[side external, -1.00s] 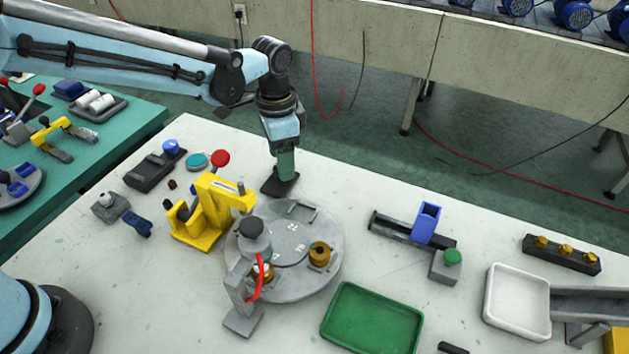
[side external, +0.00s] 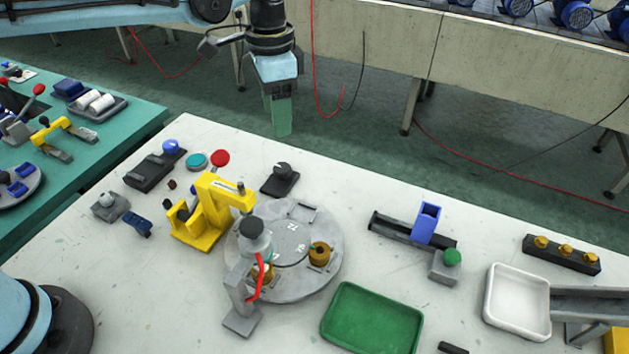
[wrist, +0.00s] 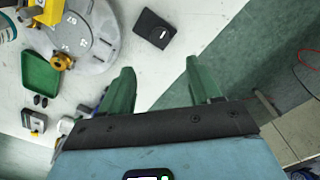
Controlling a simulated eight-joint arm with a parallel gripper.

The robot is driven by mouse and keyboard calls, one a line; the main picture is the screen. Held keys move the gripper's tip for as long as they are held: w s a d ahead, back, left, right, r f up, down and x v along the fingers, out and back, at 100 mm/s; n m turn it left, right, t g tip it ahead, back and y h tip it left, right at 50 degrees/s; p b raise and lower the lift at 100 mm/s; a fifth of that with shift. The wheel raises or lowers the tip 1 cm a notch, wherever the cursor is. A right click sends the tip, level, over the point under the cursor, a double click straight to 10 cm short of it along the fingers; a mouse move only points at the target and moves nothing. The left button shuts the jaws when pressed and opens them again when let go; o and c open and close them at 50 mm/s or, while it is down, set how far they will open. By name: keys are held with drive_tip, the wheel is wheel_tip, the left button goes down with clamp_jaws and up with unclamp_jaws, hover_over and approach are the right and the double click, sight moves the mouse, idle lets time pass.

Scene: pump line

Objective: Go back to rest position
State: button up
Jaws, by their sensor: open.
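My gripper (side external: 281,120) hangs above the far edge of the white table in the side external view, with its green fingers pointing down. In the wrist view its two green fingers (wrist: 166,88) are apart, with nothing between them. A black base with a dark knob (side external: 281,179) sits on the table below my gripper, clear of it. The same black base shows in the wrist view (wrist: 154,29), beyond the fingertips.
The air around my gripper is free.

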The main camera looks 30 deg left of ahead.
drive_tip(key=shift+a, duration=0.1)
drive_tip(key=s+a+r+n+t, duration=0.3)
drive_tip(key=s+a+r+n, duration=0.1)
drive_tip(key=s+a, duration=0.45)
drive_tip(key=s+a+f+n+t, duration=0.4)
drive_tip(key=s+a+n, duration=0.1)
drive_tip(key=s+a, duration=0.1)
drive_tip(key=shift+s+a, duration=0.4)
drive_tip(key=shift+s, duration=0.4)
